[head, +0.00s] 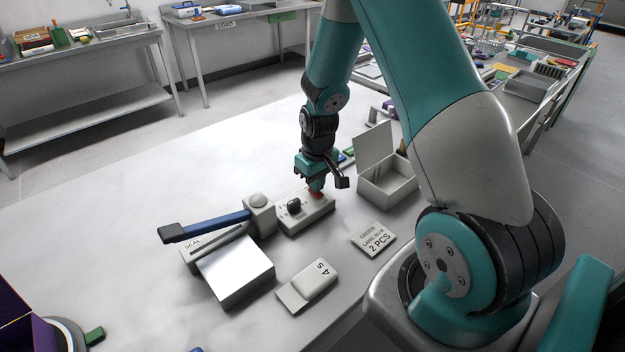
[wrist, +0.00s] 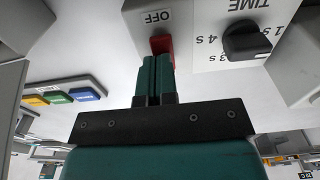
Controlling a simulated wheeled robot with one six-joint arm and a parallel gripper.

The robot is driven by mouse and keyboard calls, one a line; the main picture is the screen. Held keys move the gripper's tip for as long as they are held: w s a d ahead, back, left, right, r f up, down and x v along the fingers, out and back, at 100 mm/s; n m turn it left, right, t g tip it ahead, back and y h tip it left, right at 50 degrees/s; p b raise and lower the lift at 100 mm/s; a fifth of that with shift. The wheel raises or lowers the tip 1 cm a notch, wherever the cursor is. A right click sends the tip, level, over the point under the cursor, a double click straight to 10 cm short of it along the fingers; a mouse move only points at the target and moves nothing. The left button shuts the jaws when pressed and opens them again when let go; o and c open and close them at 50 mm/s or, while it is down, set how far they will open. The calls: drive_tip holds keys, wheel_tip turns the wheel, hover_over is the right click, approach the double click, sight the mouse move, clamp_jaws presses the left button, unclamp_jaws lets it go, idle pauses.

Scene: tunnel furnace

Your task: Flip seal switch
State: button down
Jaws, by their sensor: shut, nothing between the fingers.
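The seal switch is a red rocker (wrist: 161,44) beside an "OFF" label on the front of a grey control box (wrist: 138,22). In the head view the control box (head: 306,217) stands on the table beside the sealer, and a bit of the red switch (head: 316,194) shows. The box carries a black "TIME" knob (wrist: 247,43). My gripper (wrist: 157,60) is shut and empty, its green fingertips at the lower edge of the red switch; whether they touch I cannot tell. In the head view my gripper (head: 316,187) is over the box's far right end and partly hides the switch.
The sealer (head: 236,270) with a blue lever (head: 215,227) lies left of the box. An open grey container (head: 385,192) stands to the right. An order card (head: 374,241) and a "4 S" block (head: 309,284) lie in front.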

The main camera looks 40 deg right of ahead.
sight(320, 195)
drive_tip(key=shift+s+f, duration=0.3)
drive_tip(key=shift+s, duration=0.1)
wheel_tip(320, 195, up, 5)
drive_tip(key=p, duration=0.4)
drive_tip(key=shift+w, duration=0.15)
wheel_tip(320, 195, up, 10)
drive_tip(key=b, duration=0.2)
drive_tip(key=shift+f, duration=0.2)
drive_tip(key=shift+s+a+t, duration=0.25)
drive_tip(key=shift+s+t, duration=0.65)
drive_tip(key=p+x, duration=0.2)
drive_tip(key=x, duration=1.2)
